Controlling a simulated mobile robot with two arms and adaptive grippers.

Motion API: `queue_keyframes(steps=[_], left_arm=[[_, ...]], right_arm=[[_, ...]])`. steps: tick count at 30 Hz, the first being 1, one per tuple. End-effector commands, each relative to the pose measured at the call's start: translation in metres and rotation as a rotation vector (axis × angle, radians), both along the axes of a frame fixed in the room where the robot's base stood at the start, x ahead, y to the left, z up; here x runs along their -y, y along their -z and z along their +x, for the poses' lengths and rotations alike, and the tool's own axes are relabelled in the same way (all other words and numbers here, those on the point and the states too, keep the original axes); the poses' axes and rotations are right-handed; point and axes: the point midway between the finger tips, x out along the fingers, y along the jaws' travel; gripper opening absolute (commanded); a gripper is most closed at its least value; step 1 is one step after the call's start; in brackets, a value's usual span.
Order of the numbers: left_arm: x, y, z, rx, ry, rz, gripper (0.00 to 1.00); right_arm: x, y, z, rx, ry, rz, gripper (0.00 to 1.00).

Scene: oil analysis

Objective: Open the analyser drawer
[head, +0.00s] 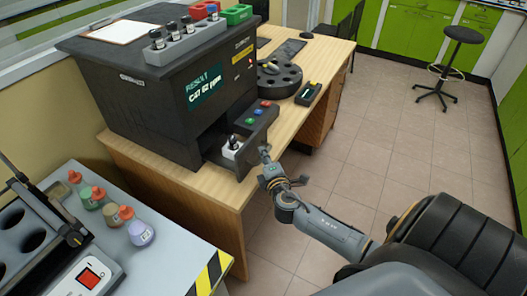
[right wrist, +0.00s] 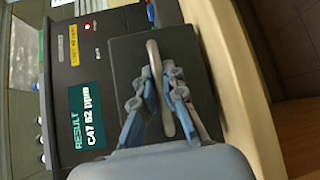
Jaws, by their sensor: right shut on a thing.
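The analyser (head: 150,95) is a large dark box on the wooden bench, with a green "RESULT" display. Its drawer (head: 258,132) stands out from the lower front, open at the top, with a small white-bodied bottle (head: 232,148) inside. In the right wrist view the drawer front (right wrist: 190,55) is a dark panel with a pale loop handle (right wrist: 153,50). My right gripper (head: 265,157) is at the drawer's outer face. In the right wrist view its fingers (right wrist: 158,75) are shut on the handle. My left gripper is out of view.
A grey vial rack (head: 187,42) and clipboard (head: 120,31) lie on the analyser. Several flasks (head: 140,233) stand on the near-left table.

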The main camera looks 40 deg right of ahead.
Motion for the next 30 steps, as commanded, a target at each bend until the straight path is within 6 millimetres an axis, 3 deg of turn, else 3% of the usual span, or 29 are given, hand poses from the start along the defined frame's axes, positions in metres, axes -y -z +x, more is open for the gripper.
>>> queue_keyframes(steps=[1, 4, 16, 30], left_arm=[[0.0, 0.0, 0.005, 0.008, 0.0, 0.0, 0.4], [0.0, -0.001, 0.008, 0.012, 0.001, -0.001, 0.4], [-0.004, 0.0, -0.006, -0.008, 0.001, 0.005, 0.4], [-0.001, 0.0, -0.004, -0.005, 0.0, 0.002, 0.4]], right_arm=[[0.0, 0.001, 0.0, -0.002, -0.001, 0.001, 0.16], [0.0, 0.001, 0.0, -0.002, -0.001, 0.001, 0.34], [-0.003, 0.0, -0.007, -0.002, -0.001, 0.001, 0.34], [-0.037, -0.011, -0.088, -0.003, 0.001, 0.002, 0.34]])
